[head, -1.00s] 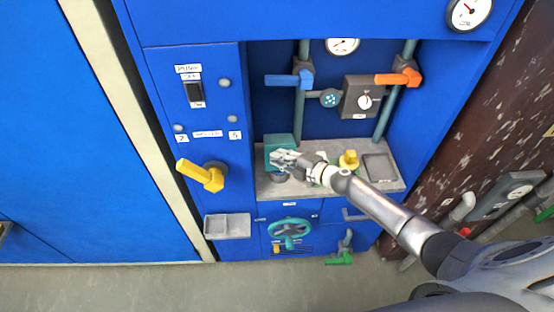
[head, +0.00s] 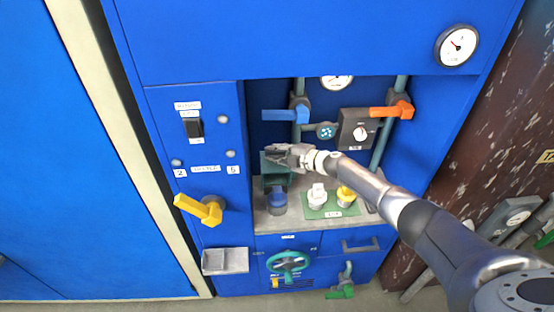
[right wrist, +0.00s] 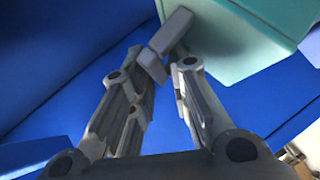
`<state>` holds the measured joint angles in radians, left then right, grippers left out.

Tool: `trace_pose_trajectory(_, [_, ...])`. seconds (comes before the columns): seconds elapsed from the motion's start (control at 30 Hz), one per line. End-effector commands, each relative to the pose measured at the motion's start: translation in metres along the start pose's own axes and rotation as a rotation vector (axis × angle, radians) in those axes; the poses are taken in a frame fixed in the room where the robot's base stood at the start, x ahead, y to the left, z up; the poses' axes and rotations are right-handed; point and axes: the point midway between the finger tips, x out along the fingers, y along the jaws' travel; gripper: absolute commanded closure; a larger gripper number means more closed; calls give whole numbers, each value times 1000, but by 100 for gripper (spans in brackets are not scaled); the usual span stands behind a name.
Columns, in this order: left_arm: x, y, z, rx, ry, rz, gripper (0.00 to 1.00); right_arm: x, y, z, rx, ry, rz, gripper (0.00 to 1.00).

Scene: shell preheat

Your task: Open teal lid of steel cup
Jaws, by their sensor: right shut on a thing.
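The teal lid (head: 268,170) stands at the left end of the grey shelf, in the alcove of the blue cabinet. Part of it is behind my right gripper (head: 275,153). In the right wrist view the teal lid (right wrist: 240,40) fills the upper right, and the fingertips (right wrist: 165,48) are closed together at its edge. My right gripper is shut on the lid. A round cup with a blue-grey body (head: 277,202) stands on the shelf just below and in front of the lid. I cannot tell whether the two are joined. My left gripper is not in view.
A white fitting (head: 317,194) and a yellow fitting (head: 346,195) stand on a green mat (head: 322,212) to the right. Blue (head: 285,115) and orange (head: 390,111) handles are above. A yellow handle (head: 198,209) juts out at left.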

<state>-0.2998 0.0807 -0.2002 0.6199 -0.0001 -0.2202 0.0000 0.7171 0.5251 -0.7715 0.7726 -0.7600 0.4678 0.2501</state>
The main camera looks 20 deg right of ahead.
Motion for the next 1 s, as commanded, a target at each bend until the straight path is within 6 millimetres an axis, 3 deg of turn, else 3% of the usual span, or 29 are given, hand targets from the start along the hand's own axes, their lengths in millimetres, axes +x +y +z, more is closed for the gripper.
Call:
trace_pose_trajectory(0.67, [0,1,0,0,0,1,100,6,-5,3,30,3,-48,100])
trace_pose_trajectory(0.7, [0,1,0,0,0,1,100,6,-6,3,30,3,-48,78])
trace_pose_trajectory(0.77, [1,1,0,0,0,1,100,6,-6,3,30,3,-48,70])
trace_pose_trajectory(1.0, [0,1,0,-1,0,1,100,5,-4,4,33,2,-44,68])
